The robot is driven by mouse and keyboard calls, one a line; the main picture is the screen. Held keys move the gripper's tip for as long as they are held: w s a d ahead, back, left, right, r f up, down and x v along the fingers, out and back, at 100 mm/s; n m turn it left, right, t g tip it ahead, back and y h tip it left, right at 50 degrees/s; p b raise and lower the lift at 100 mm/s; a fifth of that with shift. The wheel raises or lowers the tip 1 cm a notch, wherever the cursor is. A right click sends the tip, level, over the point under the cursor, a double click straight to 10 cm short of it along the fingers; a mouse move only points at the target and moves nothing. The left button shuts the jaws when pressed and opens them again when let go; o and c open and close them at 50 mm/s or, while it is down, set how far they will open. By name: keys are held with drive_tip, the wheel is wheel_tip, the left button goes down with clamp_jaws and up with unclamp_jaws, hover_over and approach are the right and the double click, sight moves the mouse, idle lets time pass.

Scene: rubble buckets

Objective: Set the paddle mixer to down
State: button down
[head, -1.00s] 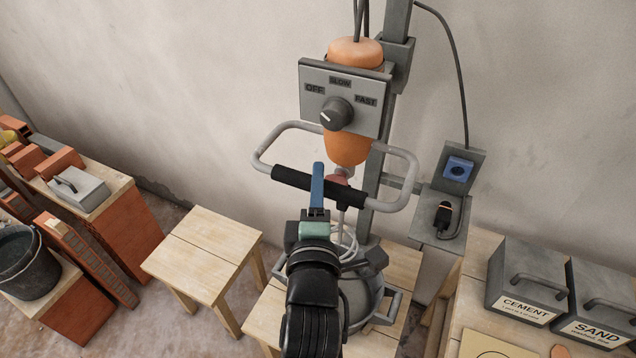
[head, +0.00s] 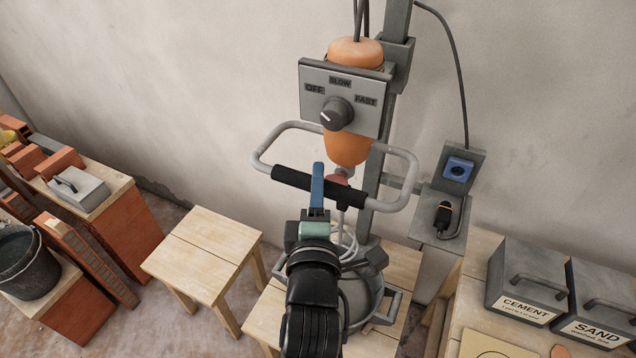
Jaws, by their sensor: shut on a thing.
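The paddle mixer (head: 347,148) is an orange machine on a grey upright post, with a grey panel (head: 316,94) marked OFF, SLOW and FAST. The dial (head: 336,114) on the panel has its white mark toward the lower left. A looped handle (head: 404,165) with a black grip bar (head: 345,195) crosses in front. My gripper (head: 318,172) is shut on the black grip bar, with a blue finger over it. The whisk below hangs over a grey bucket (head: 374,292) on a wooden stool. My arm hides part of the bucket and the whisk.
A socket (head: 459,169) and a black plug (head: 443,215) are right of the post. Cement (head: 527,278) and sand (head: 603,300) boxes stand at the right. An empty stool (head: 205,246) is left; bricks and a dark bucket (head: 25,262) are farther left.

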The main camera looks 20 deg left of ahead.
drive_tip(key=shift+f, duration=0.1)
wheel_tip(320, 180, down, 35)
drive_tip(key=b, duration=3.4)
drive_tip(key=c, duration=0.7)
unclamp_jaws()
drive_tip(key=shift+o, duration=0.7)
drive_tip(key=shift+r, duration=0.25)
drive_tip(key=shift+s+d, duration=0.1)
drive_tip(key=v, duration=1.2)
drive_tip(key=shift+s, duration=0.4)
drive_tip(key=shift+d, duration=0.1)
